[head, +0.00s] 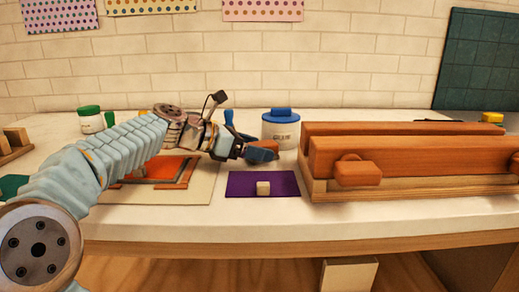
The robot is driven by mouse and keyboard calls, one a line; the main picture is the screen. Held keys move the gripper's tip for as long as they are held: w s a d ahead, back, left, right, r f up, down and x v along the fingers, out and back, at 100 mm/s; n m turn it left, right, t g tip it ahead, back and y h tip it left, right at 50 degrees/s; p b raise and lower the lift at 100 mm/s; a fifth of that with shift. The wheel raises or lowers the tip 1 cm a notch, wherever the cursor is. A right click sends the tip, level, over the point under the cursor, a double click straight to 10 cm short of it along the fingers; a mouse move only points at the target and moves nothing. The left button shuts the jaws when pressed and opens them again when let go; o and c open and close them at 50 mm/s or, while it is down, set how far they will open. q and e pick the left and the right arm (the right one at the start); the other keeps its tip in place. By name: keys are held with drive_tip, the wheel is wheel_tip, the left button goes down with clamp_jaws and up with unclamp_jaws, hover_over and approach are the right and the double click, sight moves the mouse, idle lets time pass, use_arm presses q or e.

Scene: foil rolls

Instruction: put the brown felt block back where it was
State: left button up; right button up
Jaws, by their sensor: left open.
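My left gripper (250,153) reaches in from the left and hangs above the table behind the purple mat (284,178). Its jaws are open. A small brown-orange block (264,146), which looks like the felt block, shows right at its fingertips. I cannot tell whether it touches the fingers or what it rests on. My right gripper is not in view.
A white jar with a blue lid (281,132) stands just behind the gripper. A large wooden press (410,155) fills the right side. A pale board with an orange-framed panel (203,190) lies under my left arm. A green-lidded jar (90,120) stands at the back left.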

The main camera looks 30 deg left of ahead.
use_arm(q)
drive_tip(key=v, duration=1)
drive_tip(key=shift+s+a+r, duration=0.15)
drive_tip(key=shift+s+r, duration=0.05)
drive_tip(key=shift+s, duration=0.05)
